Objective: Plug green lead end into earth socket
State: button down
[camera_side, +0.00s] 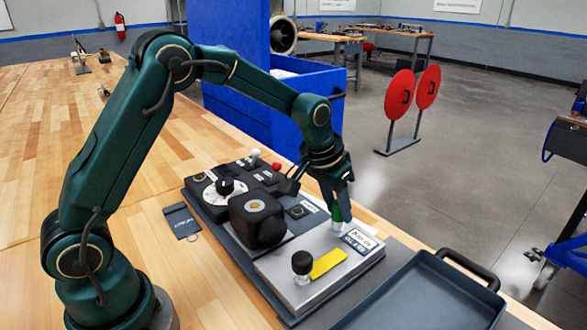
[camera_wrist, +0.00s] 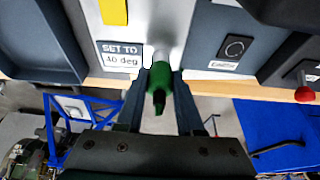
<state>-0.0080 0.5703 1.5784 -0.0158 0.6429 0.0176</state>
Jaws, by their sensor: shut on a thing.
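My gripper (camera_wrist: 163,78) is shut on the green lead end (camera_wrist: 158,88), one finger on each side of it. In the side view, my gripper (camera_side: 339,203) points down at the far edge of the silver plate, and the green lead end (camera_side: 337,214) shows between its fingers. A pale, rounded piece shows at the lead end's far tip in the wrist view; I cannot tell whether it touches the plate. A dark square with a round ring, likely the earth socket (camera_wrist: 235,48), lies right of the lead end, apart from it. Its small label is hard to read. It also shows in the side view (camera_side: 298,210).
The silver plate (camera_side: 285,275) carries a black knob (camera_side: 302,263), a yellow strip (camera_side: 328,263) and a "SET TO 40 deg" label (camera_wrist: 119,56). A black block (camera_side: 258,220) and a dial (camera_side: 224,189) stand left of my gripper. A dark tray (camera_side: 425,295) lies at front right.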

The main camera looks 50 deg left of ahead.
aim_at(336, 202)
jog(key=shift+r, duration=0.65)
jog(key=shift+r, duration=1.45)
jog(key=shift+a+n, duration=0.25)
jog(key=shift+n, duration=0.05)
jog(key=s+a+n+y, duration=0.1)
jog(key=a+n, duration=0.3)
jog(key=a, duration=0.6)
jog(key=shift+s+a+f, duration=0.15)
jog(key=shift+f, duration=1.8)
jog(key=shift+f, duration=1.5)
